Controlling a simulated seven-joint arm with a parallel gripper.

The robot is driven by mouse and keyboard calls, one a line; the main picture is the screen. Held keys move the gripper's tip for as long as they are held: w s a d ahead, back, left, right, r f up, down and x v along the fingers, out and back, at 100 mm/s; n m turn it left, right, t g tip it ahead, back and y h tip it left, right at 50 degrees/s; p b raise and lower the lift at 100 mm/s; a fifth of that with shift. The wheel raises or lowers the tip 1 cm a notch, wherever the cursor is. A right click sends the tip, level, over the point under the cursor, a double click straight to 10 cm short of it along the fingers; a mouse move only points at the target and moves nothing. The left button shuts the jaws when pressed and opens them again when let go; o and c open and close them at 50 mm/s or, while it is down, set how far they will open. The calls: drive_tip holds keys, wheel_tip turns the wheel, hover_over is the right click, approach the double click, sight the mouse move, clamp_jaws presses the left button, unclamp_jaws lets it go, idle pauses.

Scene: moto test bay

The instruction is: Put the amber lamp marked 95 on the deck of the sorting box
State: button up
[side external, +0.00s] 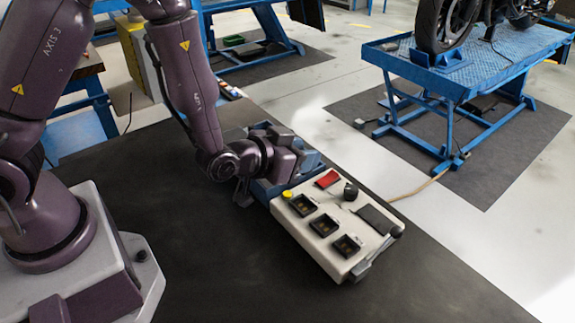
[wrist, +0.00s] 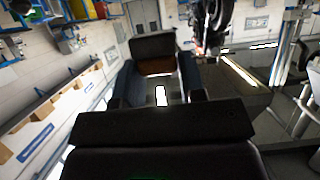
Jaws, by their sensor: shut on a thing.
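My gripper (side external: 289,163) is low at the back left end of the white sorting box (side external: 318,262), tilted to lie nearly level. In the wrist view my gripper's dark blue fingers (wrist: 160,75) are shut on a dark-topped piece with a brown-amber face, which looks like the amber lamp (wrist: 157,66). No mark 95 is readable on it. The side view hides the held piece behind my gripper. The box's deck has several fittings: dark square sockets (side external: 323,225), a red patch (side external: 327,179), a black knob (side external: 350,191), a yellow button (side external: 287,195) and a dark panel (side external: 378,219).
A black ball-ended lever (side external: 397,232) is on the box's right side. The dark bench top (side external: 220,260) is clear in front. A motorcycle stands on a blue lift (side external: 470,75) beyond.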

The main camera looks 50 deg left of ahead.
drive_tip(key=a+n+y, duration=0.2)
drive_tip(key=a, duration=1.9)
drive_tip(key=shift+s+d+f+m+h, duration=0.1)
drive_tip(key=shift+d+f+m+h, duration=0.25)
drive_tip(key=shift+f, duration=0.95)
drive_tip(key=shift+w+d+f+m+h, duration=0.1)
drive_tip(key=shift+d+f+m+h, duration=0.25)
drive_tip(key=shift+f, duration=1)
drive_tip(key=shift+s+d+f+m+h, duration=0.1)
drive_tip(key=shift+d+f+m+h, duration=0.25)
drive_tip(key=shift+f, duration=0.95)
drive_tip(key=shift+a+f, duration=0.1)
drive_tip(key=o, duration=0.9)
